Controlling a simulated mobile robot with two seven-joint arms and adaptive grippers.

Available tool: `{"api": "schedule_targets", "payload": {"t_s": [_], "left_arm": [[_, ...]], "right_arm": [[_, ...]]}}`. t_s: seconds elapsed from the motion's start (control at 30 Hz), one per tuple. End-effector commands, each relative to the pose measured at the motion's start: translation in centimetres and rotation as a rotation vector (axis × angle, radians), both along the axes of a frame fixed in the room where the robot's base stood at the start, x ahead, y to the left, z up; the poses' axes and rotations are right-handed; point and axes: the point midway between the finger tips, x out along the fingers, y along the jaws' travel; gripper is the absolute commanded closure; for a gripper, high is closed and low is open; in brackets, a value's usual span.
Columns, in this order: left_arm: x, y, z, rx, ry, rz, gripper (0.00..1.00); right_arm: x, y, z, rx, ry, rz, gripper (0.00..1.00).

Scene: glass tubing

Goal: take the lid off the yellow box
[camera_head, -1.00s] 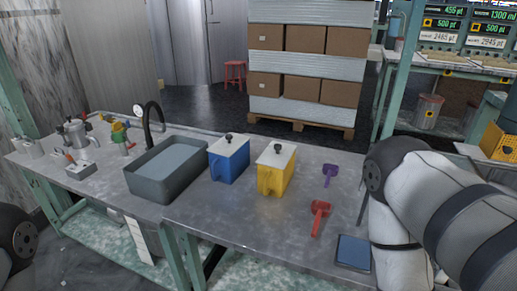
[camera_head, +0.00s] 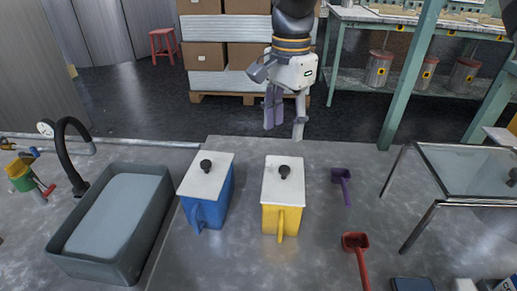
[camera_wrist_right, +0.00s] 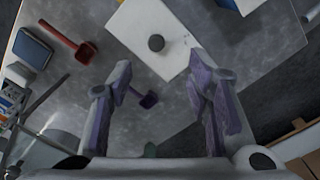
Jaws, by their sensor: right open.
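The yellow box (camera_head: 270,222) stands upright on the grey table, its handle toward me. Its white lid (camera_head: 272,192) with a black knob (camera_head: 284,171) sits on top. The lid (camera_wrist_right: 137,22) and knob (camera_wrist_right: 156,43) also show in the right wrist view, ahead of the fingers. My right gripper (camera_head: 285,128) is open and empty, pointing down above and behind the yellow box, apart from it. In the right wrist view the right gripper (camera_wrist_right: 162,95) shows its two purple-grey fingers spread wide. My left gripper is not in view.
A blue box (camera_head: 213,207) with a white lid stands left of the yellow one. A grey basin (camera_head: 160,225) is further left. A purple scoop (camera_head: 343,184) and red scoop (camera_head: 357,248) lie to the right, near a glass-topped metal stand (camera_head: 440,150).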

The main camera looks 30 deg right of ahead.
Motion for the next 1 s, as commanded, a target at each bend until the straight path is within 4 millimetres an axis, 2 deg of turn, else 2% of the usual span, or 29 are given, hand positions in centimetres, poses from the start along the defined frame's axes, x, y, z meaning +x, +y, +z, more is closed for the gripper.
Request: {"api": "schedule_targets", "payload": {"t_s": [0.1, 0.3, 0.47, 0.7, 0.8, 1.0], "left_arm": [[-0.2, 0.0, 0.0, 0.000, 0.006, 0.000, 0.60], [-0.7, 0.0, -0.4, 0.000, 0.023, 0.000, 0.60], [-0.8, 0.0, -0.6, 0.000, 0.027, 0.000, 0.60], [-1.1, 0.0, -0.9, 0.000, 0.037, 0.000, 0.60], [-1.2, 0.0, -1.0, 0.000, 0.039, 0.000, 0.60], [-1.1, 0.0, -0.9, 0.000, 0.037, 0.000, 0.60]], "right_arm": [[-0.1, 0.0, -0.5, 0.001, 0.002, -0.003, 0.54], [-0.2, 0.0, -5.1, 0.001, 0.007, -0.002, 0.54], [-0.2, -0.1, -7.1, 0.000, 0.004, -0.002, 0.54], [-0.6, -0.5, -11.5, 0.001, 0.004, -0.001, 0.54], [-0.5, -0.5, -12.1, 0.001, 0.000, -0.003, 0.54], [-0.5, -0.5, -12.0, 0.000, -0.002, -0.002, 0.56]]}}
